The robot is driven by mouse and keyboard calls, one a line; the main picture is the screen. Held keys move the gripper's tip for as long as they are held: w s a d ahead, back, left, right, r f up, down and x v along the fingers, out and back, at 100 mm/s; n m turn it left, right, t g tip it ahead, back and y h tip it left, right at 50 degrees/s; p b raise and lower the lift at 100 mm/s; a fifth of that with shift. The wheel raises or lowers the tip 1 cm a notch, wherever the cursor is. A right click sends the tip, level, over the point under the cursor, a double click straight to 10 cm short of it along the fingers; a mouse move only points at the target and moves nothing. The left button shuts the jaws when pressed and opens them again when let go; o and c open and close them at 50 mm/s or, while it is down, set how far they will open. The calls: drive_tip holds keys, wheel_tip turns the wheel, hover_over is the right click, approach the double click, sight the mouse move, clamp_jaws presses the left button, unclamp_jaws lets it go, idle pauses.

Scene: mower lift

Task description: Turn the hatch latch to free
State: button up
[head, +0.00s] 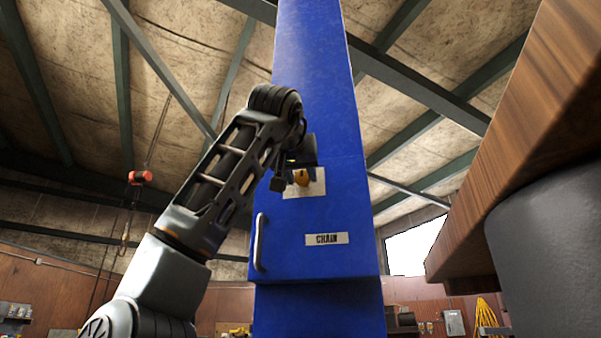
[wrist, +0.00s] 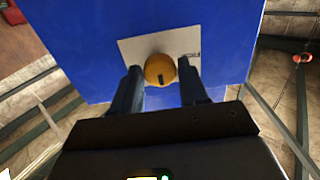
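The hatch latch is a round orange-yellow knob (wrist: 159,70) with a dark slot mark, on a pale plate (wrist: 130,48) fixed to the blue column. In the head view the knob (head: 302,177) shows just under my gripper, partly covered by it. My gripper (wrist: 160,88) is open, with one dark finger on each side of the knob. Gaps seem to show between the fingers and the knob; whether either finger touches it I cannot tell. The blue hatch (head: 310,262) below carries a "CHAIN" label (head: 327,239) and a metal handle (head: 259,242), and looks closed.
A wooden slab (head: 545,120) on a grey rounded body (head: 550,250) fills the right side of the head view. A red hoist block (head: 140,177) hangs far left. The space left of the column holds my arm.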

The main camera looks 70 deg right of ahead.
drive_tip(key=c, duration=0.6)
drive_tip(key=shift+n, duration=0.3)
drive_tip(key=n, duration=0.3)
drive_tip(key=shift+n+b, duration=0.3)
drive_tip(key=n+b, duration=0.1)
drive_tip(key=n, duration=0.3)
drive_tip(key=shift+n, duration=0.3)
drive_tip(key=n+b, duration=0.1)
drive_tip(key=n, duration=0.3)
drive_tip(key=shift+f, duration=0.1)
drive_tip(key=n+b, duration=0.1)
drive_tip(key=n, duration=0.4)
drive_tip(key=shift+b, duration=0.4)
drive_tip(key=shift+n, duration=0.3)
